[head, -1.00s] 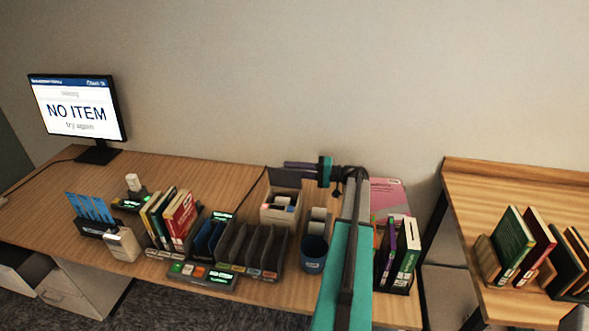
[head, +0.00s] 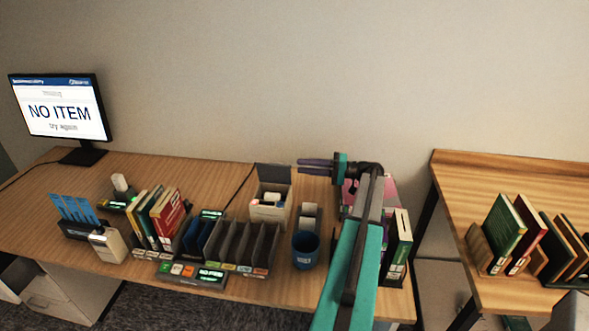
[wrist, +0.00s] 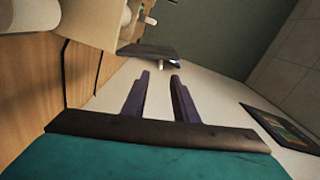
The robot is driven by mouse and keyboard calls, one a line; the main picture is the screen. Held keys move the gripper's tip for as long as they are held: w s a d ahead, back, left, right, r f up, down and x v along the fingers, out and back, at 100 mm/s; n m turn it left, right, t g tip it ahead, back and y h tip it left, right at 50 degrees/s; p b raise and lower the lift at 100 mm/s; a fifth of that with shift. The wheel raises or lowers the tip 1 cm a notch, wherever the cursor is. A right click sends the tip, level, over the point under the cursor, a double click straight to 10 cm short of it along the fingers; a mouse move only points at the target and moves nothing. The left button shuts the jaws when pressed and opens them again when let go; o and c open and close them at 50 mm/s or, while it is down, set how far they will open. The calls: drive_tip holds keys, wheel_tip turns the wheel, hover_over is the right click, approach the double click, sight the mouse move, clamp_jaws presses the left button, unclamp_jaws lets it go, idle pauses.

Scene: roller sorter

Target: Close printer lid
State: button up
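The printer (head: 267,211) is a cream box on the desk in the head view, with its dark grey lid (head: 272,177) standing upright at its back edge. White and coloured contents show in its open top. My gripper (head: 299,165) is just right of the lid, its purple fingers pointing left and apart from it. In the wrist view the fingers of my gripper (wrist: 160,75) are spread with nothing between them. The lid (wrist: 150,51) shows as a dark plate beyond the fingertips, beside the printer's pale body (wrist: 92,20).
A blue cup (head: 306,250) and a pale holder (head: 308,217) stand right of the printer. Dark sorting slots (head: 247,245) stand in front of it, with books (head: 165,217) to the left. The wall is behind. Books (head: 399,243) stand by my arm.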

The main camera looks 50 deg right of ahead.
drive_tip(key=shift+b+v, duration=0.35)
drive_tip(key=shift+v, duration=2.1)
drive_tip(key=shift+c, duration=0.4)
